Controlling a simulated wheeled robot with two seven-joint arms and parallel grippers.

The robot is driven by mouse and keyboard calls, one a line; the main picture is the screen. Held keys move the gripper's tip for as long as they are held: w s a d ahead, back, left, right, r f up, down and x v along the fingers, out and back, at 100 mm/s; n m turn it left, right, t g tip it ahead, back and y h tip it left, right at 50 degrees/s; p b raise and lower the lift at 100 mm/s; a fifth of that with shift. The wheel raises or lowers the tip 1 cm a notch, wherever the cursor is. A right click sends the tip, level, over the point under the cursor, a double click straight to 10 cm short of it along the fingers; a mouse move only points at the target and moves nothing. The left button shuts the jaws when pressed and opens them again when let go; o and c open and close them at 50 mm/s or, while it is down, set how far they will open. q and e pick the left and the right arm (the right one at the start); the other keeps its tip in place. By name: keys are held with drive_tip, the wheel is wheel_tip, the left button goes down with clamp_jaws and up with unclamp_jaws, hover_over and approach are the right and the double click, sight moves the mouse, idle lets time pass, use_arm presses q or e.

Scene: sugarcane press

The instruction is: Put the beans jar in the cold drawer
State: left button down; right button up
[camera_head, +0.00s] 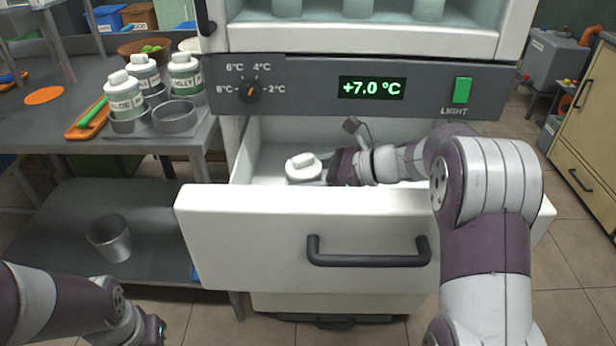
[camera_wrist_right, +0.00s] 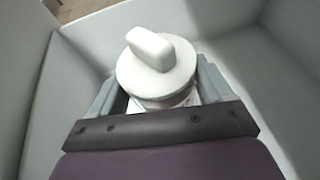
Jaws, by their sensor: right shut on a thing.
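The cold drawer (camera_head: 245,240) is pulled open below the control panel, with a black handle on its white front. A jar with a white knobbed lid (camera_head: 302,168) is inside the drawer space, toward its left side. Its label is hidden, so I cannot read it as beans. My right gripper (camera_head: 328,169) reaches in from the right and is shut on this jar. In the right wrist view the jar (camera_wrist_right: 158,68) is upright between the fingers (camera_wrist_right: 158,95); whether its base touches the drawer floor is hidden. My left gripper (camera_head: 152,328) is low at the left, mostly cut off.
The control panel (camera_head: 310,90) reads +7.0 °C and overhangs the drawer. Several labelled jars, including aloe (camera_head: 124,100), stand in a metal rack (camera_head: 175,118) on the left table. A metal cup (camera_head: 110,240) is on the lower shelf. The drawer's visible floor is otherwise clear.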

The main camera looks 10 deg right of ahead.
drive_tip(key=shift+f+b, duration=0.5)
drive_tip(key=shift+b, duration=0.1)
drive_tip(key=o, duration=1.3)
drive_tip(key=shift+r+p, duration=0.35)
drive_tip(key=shift+p, duration=0.1)
drive_tip(key=shift+r+p, duration=0.7)
drive_tip(key=shift+p, duration=0.15)
drive_tip(key=v, duration=0.4)
drive_tip(key=p+v, duration=0.1)
drive_tip(key=v, duration=0.3)
drive_tip(key=f+p+v, duration=0.1)
drive_tip(key=v, duration=0.2)
drive_tip(key=shift+s+d+r, duration=0.2)
drive_tip(key=shift+d, duration=0.3)
